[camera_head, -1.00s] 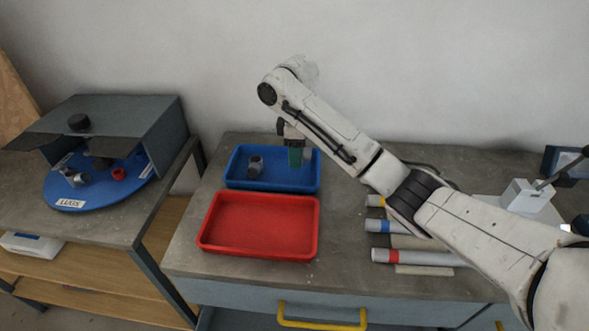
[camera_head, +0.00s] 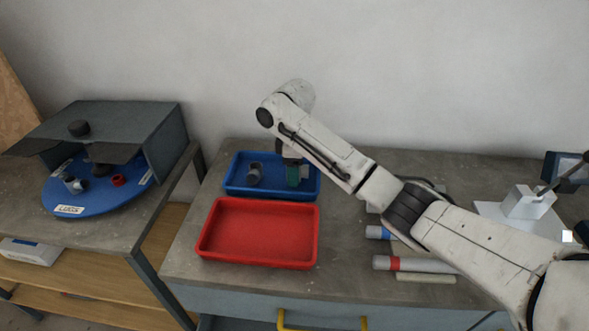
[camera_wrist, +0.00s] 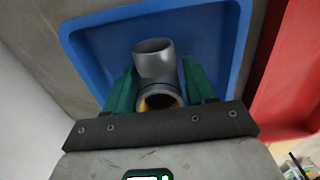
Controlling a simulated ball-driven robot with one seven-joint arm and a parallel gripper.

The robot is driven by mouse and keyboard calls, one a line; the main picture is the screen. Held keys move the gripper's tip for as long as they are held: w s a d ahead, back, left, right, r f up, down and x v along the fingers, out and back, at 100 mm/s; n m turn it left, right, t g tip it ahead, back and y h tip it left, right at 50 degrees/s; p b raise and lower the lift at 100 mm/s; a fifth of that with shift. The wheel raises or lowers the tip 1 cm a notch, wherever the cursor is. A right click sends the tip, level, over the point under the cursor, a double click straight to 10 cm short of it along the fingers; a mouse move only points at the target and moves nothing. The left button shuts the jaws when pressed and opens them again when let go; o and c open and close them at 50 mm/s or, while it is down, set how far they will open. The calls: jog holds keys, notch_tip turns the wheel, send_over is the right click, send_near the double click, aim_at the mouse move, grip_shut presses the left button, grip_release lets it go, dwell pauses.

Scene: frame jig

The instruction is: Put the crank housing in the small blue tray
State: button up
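The small blue tray (camera_head: 235,190) lies behind the red tray on the table. My gripper (camera_head: 296,180), with green fingers, is down at the right part of the blue tray. In the wrist view, a grey elbow-shaped part, seemingly the crank housing (camera_wrist: 153,62), sits between the fingers (camera_wrist: 160,92).
An empty red tray (camera_head: 258,232) lies in front of the blue tray. Grey cylinders with coloured bands (camera_head: 415,264) lie to the right, beneath my arm. A blue turntable (camera_head: 95,197) with small parts under a grey cover (camera_head: 110,120) stands on the left table. The wall is behind.

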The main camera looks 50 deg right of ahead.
jog(key=shift+o, duration=0.9)
notch_tip(320, 180, up, 11)
jog(key=shift+d+f+p, duration=0.1)
jog(key=shift+p, duration=1.15)
jog(key=shift+r, duration=0.8)
